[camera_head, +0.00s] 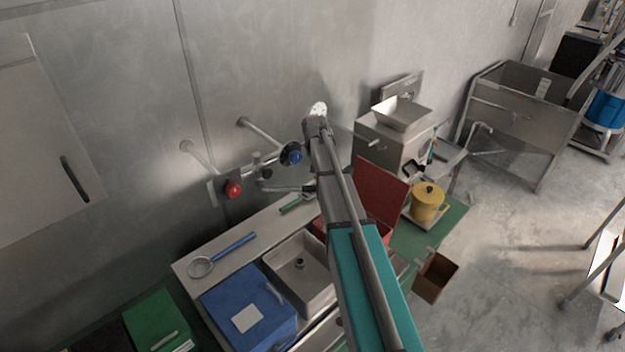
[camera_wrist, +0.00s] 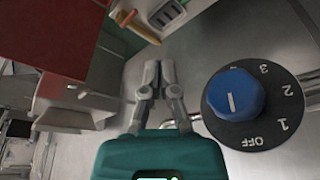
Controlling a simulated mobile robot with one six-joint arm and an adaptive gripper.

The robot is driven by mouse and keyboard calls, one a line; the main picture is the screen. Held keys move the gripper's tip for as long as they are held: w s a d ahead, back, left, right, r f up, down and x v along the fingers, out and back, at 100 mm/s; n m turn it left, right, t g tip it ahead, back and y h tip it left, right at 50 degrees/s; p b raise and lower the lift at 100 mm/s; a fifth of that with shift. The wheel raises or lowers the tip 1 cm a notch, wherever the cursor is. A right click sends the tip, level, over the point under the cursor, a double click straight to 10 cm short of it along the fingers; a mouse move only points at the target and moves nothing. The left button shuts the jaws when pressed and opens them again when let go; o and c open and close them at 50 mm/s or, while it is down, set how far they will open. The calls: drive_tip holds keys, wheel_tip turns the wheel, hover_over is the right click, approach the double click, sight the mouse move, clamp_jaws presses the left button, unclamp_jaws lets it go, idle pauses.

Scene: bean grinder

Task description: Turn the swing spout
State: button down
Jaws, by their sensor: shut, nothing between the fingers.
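The tap stands at the wall above the sink in the head view, with a red knob (camera_head: 233,189) and a blue knob (camera_head: 293,154) on it. Its thin swing spout (camera_head: 288,189) reaches to the right, low under the blue knob, toward my arm. Its far end is partly hidden by my arm. In the head view my gripper is hidden behind my arm. In the wrist view my gripper (camera_wrist: 160,75) has its fingers together, with nothing between them.
A blue dial knob (camera_wrist: 234,94) with a numbered black ring is close to the right of my gripper. The sink (camera_head: 303,278), a blue box (camera_head: 245,305), a red lid (camera_head: 380,190), a yellow pot (camera_head: 427,202) and the grinder (camera_head: 400,145) crowd the counter.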

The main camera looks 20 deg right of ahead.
drive_tip(key=shift+f, duration=0.25)
drive_tip(key=b+x, duration=1)
drive_tip(key=shift+s+a+r+p, duration=0.2)
drive_tip(key=shift+s+a, duration=0.05)
drive_tip(key=shift+s, duration=0.35)
drive_tip(key=shift+s+a+r+p, duration=0.2)
drive_tip(key=shift+s+a+p, duration=0.05)
drive_tip(key=shift+s, duration=0.4)
drive_tip(key=shift+s+a+r+p, duration=0.2)
drive_tip(key=shift+s, duration=0.4)
drive_tip(key=shift+s+d, duration=0.1)
drive_tip(key=shift+s, duration=0.05)
